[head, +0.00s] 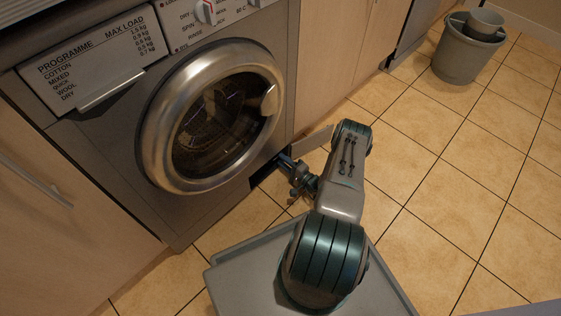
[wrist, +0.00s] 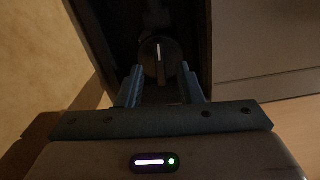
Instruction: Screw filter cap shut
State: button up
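The filter cap (wrist: 172,65) is a dark round knob with a pale line mark, seen in the wrist view inside a dark recess. The mark stands upright in that picture. My gripper (wrist: 161,82) points at the cap with its two fingers apart, one to either side of the cap's lower part. I see no clear contact; the dim light hides the exact gap. In the head view my gripper (head: 283,163) is at the low opening (head: 262,179) at the washing machine's bottom right corner. The cap is hidden there.
The washing machine (head: 112,125) has its round door (head: 160,150) closed above the opening. An open flap (head: 312,141) stands out right of my gripper. A grey bucket (head: 452,58) with a smaller vessel stands at the far right. Tiled floor to the right is clear.

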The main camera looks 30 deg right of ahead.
jog(key=shift+x, duration=1.05)
grip_shut()
